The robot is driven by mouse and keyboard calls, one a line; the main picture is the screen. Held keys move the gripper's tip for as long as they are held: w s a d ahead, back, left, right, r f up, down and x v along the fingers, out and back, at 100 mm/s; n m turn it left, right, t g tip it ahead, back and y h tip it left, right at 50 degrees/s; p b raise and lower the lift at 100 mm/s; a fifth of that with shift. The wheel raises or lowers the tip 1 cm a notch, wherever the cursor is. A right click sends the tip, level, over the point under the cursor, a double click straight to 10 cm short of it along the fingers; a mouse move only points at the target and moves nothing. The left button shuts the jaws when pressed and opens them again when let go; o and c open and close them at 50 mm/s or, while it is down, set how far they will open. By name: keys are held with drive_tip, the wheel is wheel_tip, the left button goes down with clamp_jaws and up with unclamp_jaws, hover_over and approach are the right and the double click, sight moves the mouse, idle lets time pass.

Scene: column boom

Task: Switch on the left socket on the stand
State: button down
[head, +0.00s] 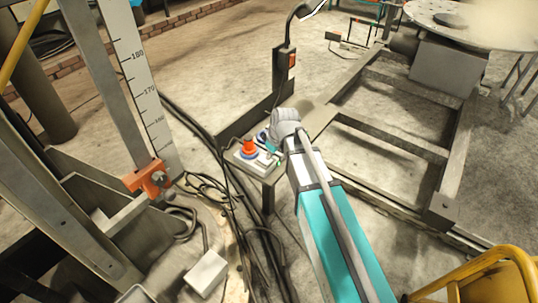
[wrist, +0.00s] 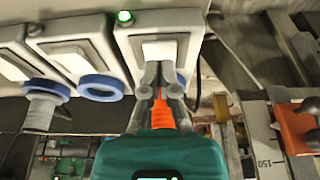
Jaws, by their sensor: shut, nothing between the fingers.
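The stand (head: 270,180) carries a row of sockets. In the head view an orange-red plug (head: 249,146) stands in the left socket's blue ring. In the wrist view the row appears reversed, and this left socket (wrist: 128,46) is at the right, with the orange plug (wrist: 160,115) below its white switch (wrist: 160,48). A green lamp (wrist: 124,17) glows at its corner. My gripper (wrist: 159,70) is shut and empty, its tips at the switch's lower edge. I cannot tell whether they touch it. In the head view my arm hides part of the sockets.
In the wrist view, a middle socket has an empty-looking blue ring (wrist: 101,88) and a dark lamp (wrist: 35,29); the far-left one holds a grey plug (wrist: 45,100). Cables (head: 240,215) run below the stand. A scale post (head: 140,75) with an orange clamp (head: 150,179) stands left.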

drive_tip(key=shift+r, duration=0.1)
drive_tip(key=p+v, duration=0.4)
drive_tip(key=shift+w+a+r, duration=0.15)
drive_tip(key=shift+w+a, duration=0.1)
drive_tip(key=shift+a, duration=0.05)
drive_tip(key=s+d+p+v, duration=0.1)
drive_tip(key=p+v, duration=0.7)
drive_tip(key=v, duration=0.1)
drive_tip(key=shift+d+p, duration=0.35)
drive_tip(key=shift+p, duration=0.05)
idle(0.4)
drive_tip(key=s+d+r+m+g+h+p, duration=0.1)
drive_tip(key=s+d+r+m+p, duration=0.3)
drive_tip(key=d, duration=0.3)
drive_tip(key=s+d+r+m+g+h+p, duration=0.1)
drive_tip(key=s+d+r+m+p, duration=0.3)
drive_tip(key=s+d+m+p, duration=0.1)
drive_tip(key=s+d+m, duration=0.1)
drive_tip(key=d+m, duration=0.1)
drive_tip(key=d, duration=0.1)
drive_tip(key=shift+s+d+h, duration=0.35)
drive_tip(key=shift+h, duration=0.05)
drive_tip(key=shift+r, duration=0.1)
